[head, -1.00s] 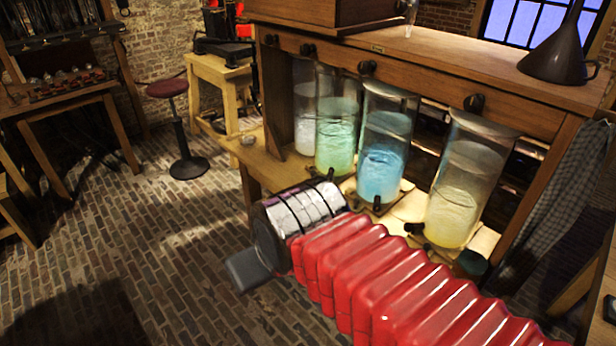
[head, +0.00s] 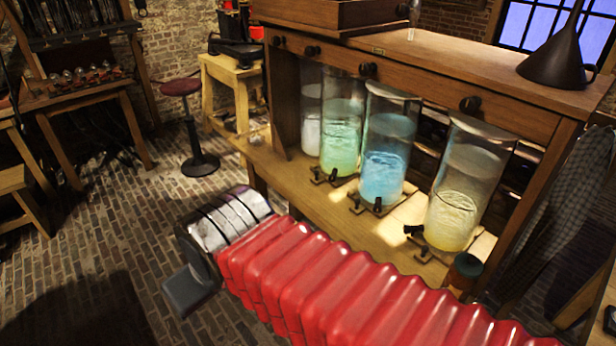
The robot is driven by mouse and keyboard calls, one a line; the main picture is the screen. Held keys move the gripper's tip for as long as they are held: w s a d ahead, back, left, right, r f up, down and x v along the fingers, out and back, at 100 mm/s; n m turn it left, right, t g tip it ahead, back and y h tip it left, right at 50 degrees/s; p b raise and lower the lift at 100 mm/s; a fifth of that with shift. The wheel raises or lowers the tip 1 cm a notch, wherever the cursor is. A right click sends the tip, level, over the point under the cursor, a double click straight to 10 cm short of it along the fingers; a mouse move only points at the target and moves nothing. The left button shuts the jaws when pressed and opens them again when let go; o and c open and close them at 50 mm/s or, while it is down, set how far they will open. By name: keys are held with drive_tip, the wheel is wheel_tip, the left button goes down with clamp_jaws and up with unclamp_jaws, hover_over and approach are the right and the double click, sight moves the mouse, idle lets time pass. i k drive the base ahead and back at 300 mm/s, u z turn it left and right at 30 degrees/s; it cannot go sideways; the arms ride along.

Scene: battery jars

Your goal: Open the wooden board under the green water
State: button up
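The jar of green water (head: 341,143) stands second from the left in a row of glass jars under the bench top. At its foot is a small wooden board (head: 338,182) with dark tap-like fittings, now uncovered. I cannot tell its exact outline. My gripper (head: 188,288) is at the end of my red ribbed arm, to the left of the bench and apart from the jars and boards. One dark grey finger block shows; the other finger is hidden, so its opening is unclear. Nothing is seen held.
The wooden shelf (head: 305,205) has bare room in front. A stool (head: 199,162) stands left on the open brick floor.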

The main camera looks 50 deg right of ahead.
sight(320, 178)
drive_tip(key=i, duration=1)
